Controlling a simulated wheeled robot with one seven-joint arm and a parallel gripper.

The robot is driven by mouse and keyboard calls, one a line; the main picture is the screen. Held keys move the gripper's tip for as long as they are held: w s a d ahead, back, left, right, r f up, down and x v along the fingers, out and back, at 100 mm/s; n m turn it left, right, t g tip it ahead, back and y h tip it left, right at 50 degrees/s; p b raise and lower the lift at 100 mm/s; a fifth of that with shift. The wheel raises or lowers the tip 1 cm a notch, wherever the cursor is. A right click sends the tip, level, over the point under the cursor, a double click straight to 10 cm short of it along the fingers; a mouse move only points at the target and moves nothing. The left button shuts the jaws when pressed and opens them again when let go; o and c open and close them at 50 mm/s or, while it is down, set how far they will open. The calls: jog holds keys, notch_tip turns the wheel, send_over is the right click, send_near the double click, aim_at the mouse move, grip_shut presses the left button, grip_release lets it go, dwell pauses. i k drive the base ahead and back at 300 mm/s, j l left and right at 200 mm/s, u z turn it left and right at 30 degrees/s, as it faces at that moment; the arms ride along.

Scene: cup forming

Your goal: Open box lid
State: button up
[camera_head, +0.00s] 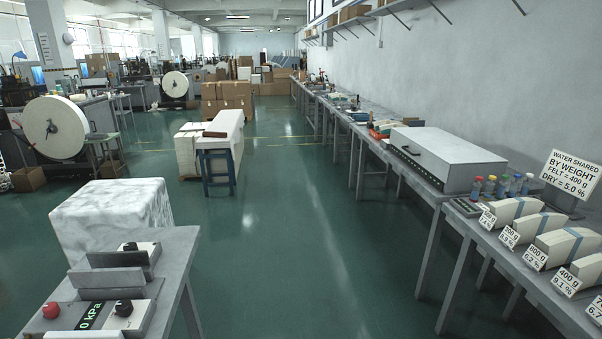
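A large, flat grey box (455,163) stands on the long grey table along the right wall. Its light grey top lies flat and looks closed. A small dark handle (410,152) shows on its left front side, with a row of dark round marks low along that side. I cannot tell where the lid meets the body, and the inside is hidden. Brown cardboard boxes (226,98) are stacked far back on the floor; their tops look shut. My gripper is not in view.
A "WATER SHARED BY WEIGHT" sign (572,172), several bottles (501,186) and labelled white blocks (514,208) stand nearer me on the right. A pressure-readout table (180,262) and a white marbled block (110,217) stand left. The green floor (290,235) between is clear.

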aim_at(435, 149)
jog(key=i+j+z, duration=0.2)
jog(key=i, duration=1.7)
jog(key=i+l, duration=0.1)
jog(key=i, duration=0.3)
jog(key=i+l+u, duration=0.1)
jog(key=i, duration=0.25)
jog(key=i+l, duration=0.15)
jog(key=i, duration=0.25)
jog(key=i+l+z, duration=0.45)
jog(key=i+l, duration=0.15)
jog(key=l, duration=0.1)
